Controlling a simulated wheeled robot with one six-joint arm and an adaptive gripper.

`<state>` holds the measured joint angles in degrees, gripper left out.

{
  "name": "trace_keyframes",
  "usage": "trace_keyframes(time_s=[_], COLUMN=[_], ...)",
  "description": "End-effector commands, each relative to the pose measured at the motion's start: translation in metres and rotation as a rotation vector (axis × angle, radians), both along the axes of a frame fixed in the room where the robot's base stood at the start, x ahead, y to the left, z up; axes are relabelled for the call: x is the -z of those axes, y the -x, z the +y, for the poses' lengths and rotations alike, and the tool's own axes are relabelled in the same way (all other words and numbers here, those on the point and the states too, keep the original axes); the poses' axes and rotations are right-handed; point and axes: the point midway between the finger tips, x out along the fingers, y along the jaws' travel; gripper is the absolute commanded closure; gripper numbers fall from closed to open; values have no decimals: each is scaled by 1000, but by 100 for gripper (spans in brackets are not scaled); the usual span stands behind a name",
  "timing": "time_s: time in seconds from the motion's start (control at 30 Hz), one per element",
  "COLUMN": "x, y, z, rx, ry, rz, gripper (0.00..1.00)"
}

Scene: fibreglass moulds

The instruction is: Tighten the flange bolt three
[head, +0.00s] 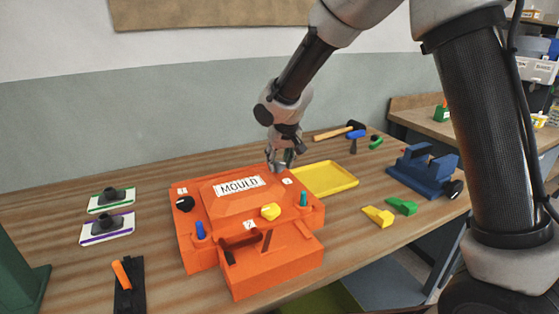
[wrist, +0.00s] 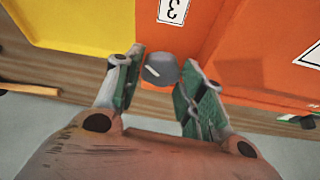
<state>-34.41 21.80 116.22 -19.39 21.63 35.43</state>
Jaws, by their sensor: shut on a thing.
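The orange mould (head: 235,208) sits on the bench, with a "MOULD" plate on its raised top. Flange bolt three, a dark grey knob (wrist: 160,69) with a pale line on its head, stands at the mould's edge beside the label "3" (wrist: 173,10). My gripper (wrist: 162,80) has its green-padded fingers on either side of this knob and is shut on it. In the head view my gripper (head: 281,163) is low at the mould's back right corner, and hides the bolt. A black knob (head: 185,203) and a yellow knob (head: 270,212) are the other bolts.
Blue (head: 200,231) and teal (head: 303,199) pegs stand up from the mould. A blue vice (head: 425,172), green and yellow wedges (head: 378,215) and a hammer (head: 340,132) lie to the right.

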Motion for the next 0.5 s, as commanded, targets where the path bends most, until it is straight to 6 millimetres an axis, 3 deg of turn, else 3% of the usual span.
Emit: trace_keyframes(time_s=[0.07, 0.1, 0.2, 0.5], x=[0, 0, 0, 0], y=[0, 0, 0, 0], z=[0, 0, 0, 0], rx=[0, 0, 0, -1], ry=[0, 0, 0, -1], rz=[0, 0, 1, 0], gripper=[84, 57, 39, 39])
